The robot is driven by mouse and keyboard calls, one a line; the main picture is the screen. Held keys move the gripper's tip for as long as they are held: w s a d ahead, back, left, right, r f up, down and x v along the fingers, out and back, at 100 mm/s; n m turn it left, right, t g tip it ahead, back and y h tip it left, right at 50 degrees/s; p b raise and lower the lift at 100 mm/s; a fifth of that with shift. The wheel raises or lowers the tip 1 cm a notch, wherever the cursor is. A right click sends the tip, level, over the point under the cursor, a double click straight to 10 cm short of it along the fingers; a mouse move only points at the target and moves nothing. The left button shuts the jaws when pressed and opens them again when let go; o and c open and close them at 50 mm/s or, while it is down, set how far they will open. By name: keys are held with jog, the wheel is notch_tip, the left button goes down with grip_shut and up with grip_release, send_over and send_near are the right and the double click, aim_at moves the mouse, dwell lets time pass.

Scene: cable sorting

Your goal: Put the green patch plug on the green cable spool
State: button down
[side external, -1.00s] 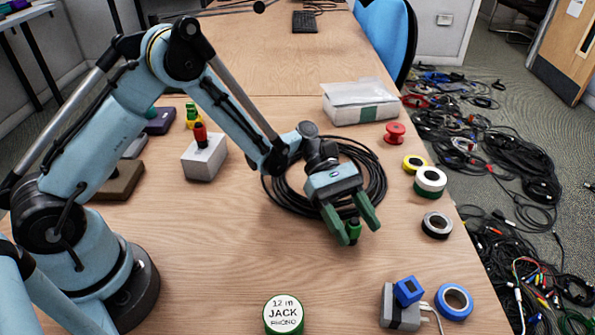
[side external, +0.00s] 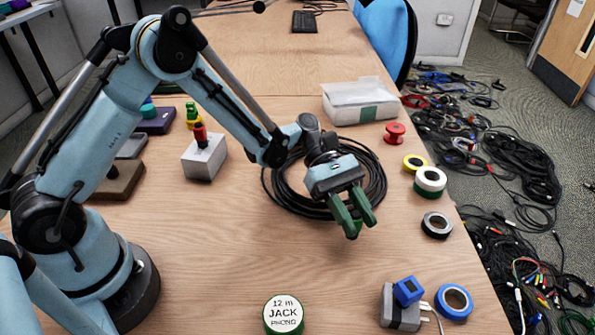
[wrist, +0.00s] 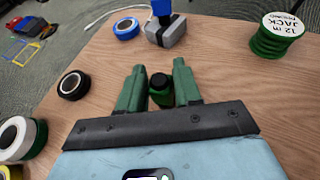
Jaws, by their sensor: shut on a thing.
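The green patch plug (wrist: 162,92) is a small dark green piece with a black top, held between my green fingers in the wrist view. My gripper (wrist: 160,80) is shut on it. In the side view my gripper (side external: 361,228) hangs above the table in front of the black cable coil, and its fingers mostly hide the plug. The green cable spool (side external: 284,327) has a white top reading "12 m JACK PHONO". It stands at the near edge of the side view, apart from my gripper. The spool (wrist: 268,46) is at the upper right in the wrist view.
A black cable coil (side external: 283,195) lies behind my gripper. A grey block with a blue piece (side external: 402,313) and a blue tape roll (side external: 454,302) stand right of the spool. Several rolls line the right table edge, including a black one (side external: 437,225). Bare wood lies between gripper and spool.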

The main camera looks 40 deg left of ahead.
jog(key=r, duration=0.2)
jog(key=shift+s+d+r, duration=0.15)
jog(key=shift+s+r, duration=0.15)
jog(key=shift+r, duration=0.1)
jog(key=s+d+r, duration=0.5)
jog(key=s+r, duration=0.1)
jog(key=s, duration=0.3)
jog(key=w+a+r+n+t, duration=0.9)
jog(key=w+a+t, duration=0.1)
jog(key=a+r+n+t+y, duration=0.3)
jog(key=a+r+n+y, duration=0.1)
jog(key=a, duration=0.4)
jog(key=a+r+n+t+y, duration=0.3)
jog(key=a+r+n+y, duration=0.1)
jog(key=a, duration=0.4)
jog(key=shift+w+n+t+y, duration=0.3)
jog(key=shift+n+t+y, duration=0.1)
jog(key=shift+n, duration=0.1)
jog(key=shift+d, duration=0.1)
